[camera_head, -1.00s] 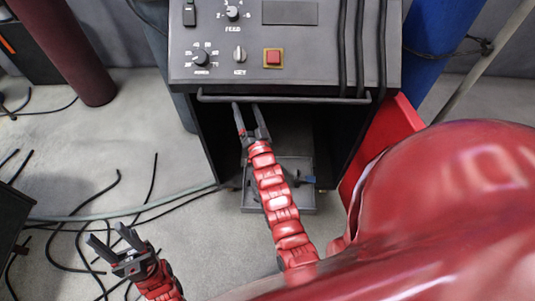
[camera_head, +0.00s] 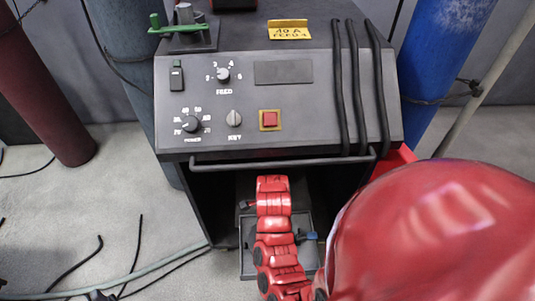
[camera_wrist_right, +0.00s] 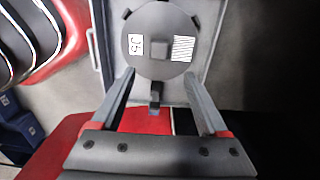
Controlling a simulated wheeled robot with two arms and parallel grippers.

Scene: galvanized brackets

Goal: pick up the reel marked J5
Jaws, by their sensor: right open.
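In the right wrist view a round grey reel (camera_wrist_right: 160,72) with a square hub lies on a grey tray (camera_wrist_right: 200,12). It has a white label with sideways letters, seemingly a 5 and another character I cannot read for sure, and a second label of fine lines. My right gripper (camera_wrist_right: 159,80) is open, its fingers pointing at the reel's near sides, with nothing clearly held. In the head view my right arm reaches into the bay under the machine; its gripper and the reel are hidden there. A small grey tip at the bottom left may be my left gripper (camera_head: 98,295).
The machine's control panel (camera_head: 280,100) and its front bar (camera_head: 285,160) overhang the bay. The tray (camera_head: 248,262) also shows below. A blue cylinder (camera_head: 440,60) stands right, a dark red one (camera_head: 55,90) left. Black cables (camera_head: 138,245) lie on the floor.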

